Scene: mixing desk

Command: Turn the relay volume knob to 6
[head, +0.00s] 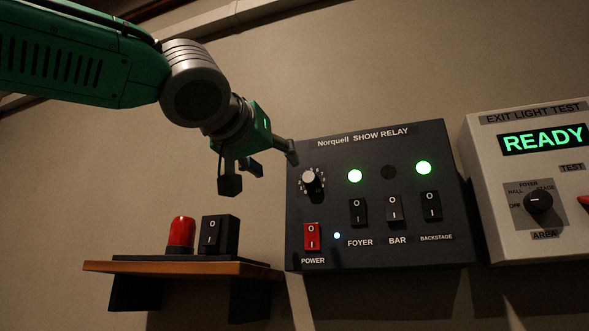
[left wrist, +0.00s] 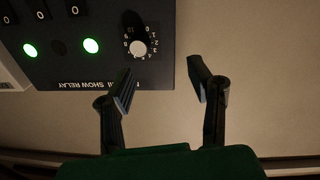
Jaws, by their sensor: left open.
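The relay volume knob is a small pale knob (head: 308,179) inside a ring of white numbers, at the upper left of the dark Norquell SHOW RELAY panel (head: 385,155). It also shows upside down in the left wrist view (left wrist: 138,47), beyond the fingertips and nearer the left finger's side. Its pointer setting is too small to read. My left gripper (head: 260,169) is open and empty, to the left of the knob and apart from it. Its two spread fingers also show in the left wrist view (left wrist: 160,84). My right gripper is not in view.
Below the knob is a red power switch (head: 312,237). Black FOYER, BAR and BACKSTAGE switches (head: 394,208) line the panel. An exit light test box (head: 490,160) reading READY hangs at right. A shelf (head: 180,268) below my gripper bears a red lamp (head: 181,234) and black switch (head: 220,234).

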